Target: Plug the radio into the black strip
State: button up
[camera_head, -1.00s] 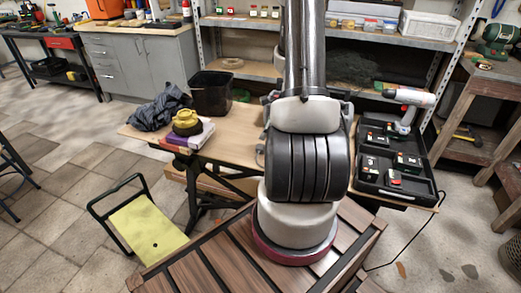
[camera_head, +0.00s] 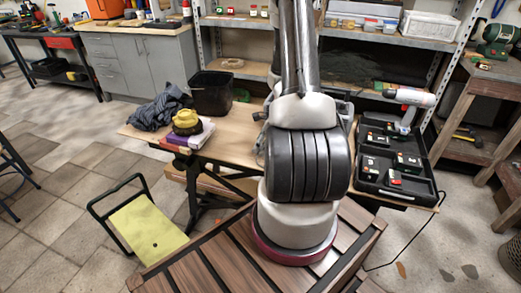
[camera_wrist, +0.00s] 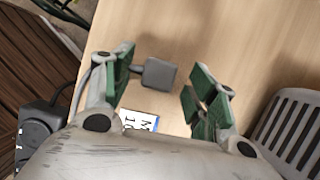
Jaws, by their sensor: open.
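My gripper (camera_wrist: 161,92) shows in the wrist view with its two green-padded fingers apart. A small grey plug-like block (camera_wrist: 160,73) lies between the fingers, nearer the left one. A short stub reaches from it toward the left finger; I cannot tell if they touch. A dark block with white marks (camera_wrist: 38,130) at the lower left may be the black strip. A grey slatted object (camera_wrist: 294,130) is at the right edge; I cannot tell if it is the radio. My arm hides the gripper and the table's middle in the head view.
The wooden table (camera_head: 238,130) holds a black bin (camera_head: 211,93), dark cloth (camera_head: 160,107), a yellow object on books (camera_head: 187,122), and a black tray (camera_head: 415,188) with a drill (camera_head: 409,98). A lettered card (camera_wrist: 139,120) lies below the plug.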

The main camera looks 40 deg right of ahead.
aim_at(262, 146)
jog(key=shift+a+f, duration=0.1)
jog(key=shift+f, duration=0.15)
jog(key=shift+c, duration=0.2)
jog(key=c, duration=1)
jog(key=shift+w+r, duration=0.1)
jog(key=shift+r, duration=0.05)
notch_tip(262, 146, up, 10)
jog(key=shift+f, duration=0.1)
